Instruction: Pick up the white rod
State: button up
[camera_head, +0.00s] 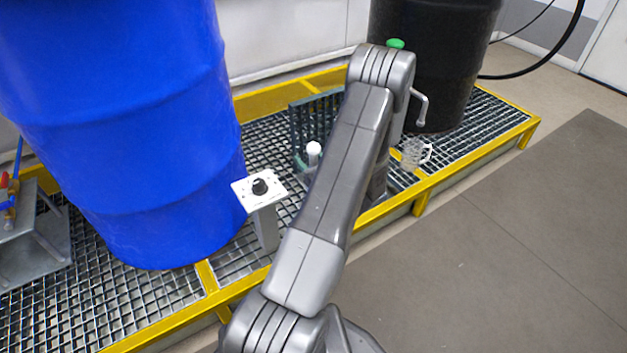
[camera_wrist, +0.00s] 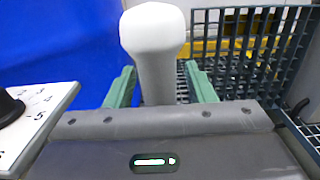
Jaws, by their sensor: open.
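The white rod (camera_wrist: 152,50) stands upright in the wrist view, with a wider rounded head and a narrower shaft. Its lower end is hidden behind my gripper's body. My gripper (camera_wrist: 161,84) is open, with one green finger to the left of the shaft and one to the right. The shaft appears between them with a gap on each side; I cannot tell how deep between the fingers it is. In the head view the rod's white top (camera_head: 313,149) shows just left of my arm, which hides much of my gripper.
A white dial panel (camera_head: 259,188) on a post stands close by on the left. A large blue drum (camera_head: 125,130) is behind it. A dark slatted rack (camera_wrist: 245,50) is behind the rod. A clear jug (camera_head: 414,153) and black drum (camera_head: 430,70) stand to the right on yellow-edged grating.

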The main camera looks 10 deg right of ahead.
jog(key=shift+c, duration=0.4)
jog(key=c, duration=1)
